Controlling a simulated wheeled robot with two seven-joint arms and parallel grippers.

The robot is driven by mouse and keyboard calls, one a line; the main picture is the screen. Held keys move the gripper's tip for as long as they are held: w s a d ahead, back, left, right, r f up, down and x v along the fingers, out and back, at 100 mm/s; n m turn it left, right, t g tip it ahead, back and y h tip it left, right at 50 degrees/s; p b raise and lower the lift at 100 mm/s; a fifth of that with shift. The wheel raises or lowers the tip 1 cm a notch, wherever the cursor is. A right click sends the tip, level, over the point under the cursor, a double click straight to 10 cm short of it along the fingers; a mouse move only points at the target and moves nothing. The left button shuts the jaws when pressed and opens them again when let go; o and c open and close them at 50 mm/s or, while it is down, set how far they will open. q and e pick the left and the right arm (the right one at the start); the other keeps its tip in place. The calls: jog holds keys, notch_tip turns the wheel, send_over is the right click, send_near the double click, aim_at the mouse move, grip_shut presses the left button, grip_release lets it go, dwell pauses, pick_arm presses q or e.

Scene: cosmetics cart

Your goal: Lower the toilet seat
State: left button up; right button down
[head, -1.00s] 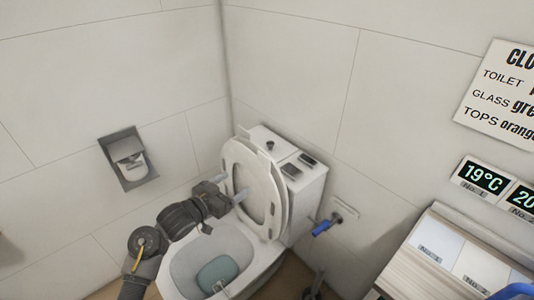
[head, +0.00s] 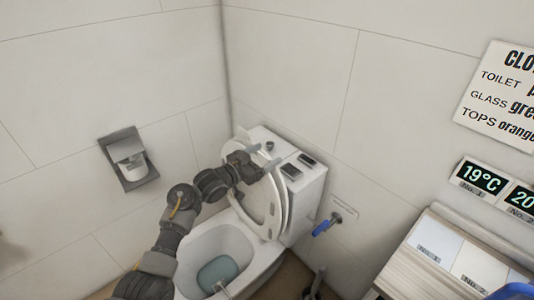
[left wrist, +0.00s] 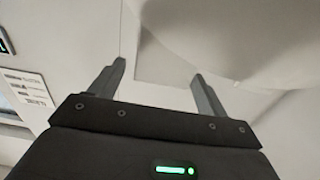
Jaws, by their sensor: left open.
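The white toilet seat (head: 276,208) stands raised against the lid and the tank (head: 310,190) in the head view. The toilet bowl (head: 190,255) below it is uncovered, with teal water inside. My left gripper (head: 264,156) is open and empty at the upper part of the raised seat. My forearm hides part of the seat's left side. In the left wrist view, the open fingers (left wrist: 158,72) point up, with a large white curved surface close at the upper right. I cannot tell whether a finger touches the seat. My right gripper is not in view.
Tiled walls meet in a corner behind the toilet. A paper holder (head: 129,160) is on the left wall. A blue-handled valve (head: 326,225) projects from the wall right of the tank. A wooden cabinet (head: 425,260) stands at the right, below temperature displays (head: 482,177).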

pick_arm(q)
jog(key=shift+x, duration=0.95)
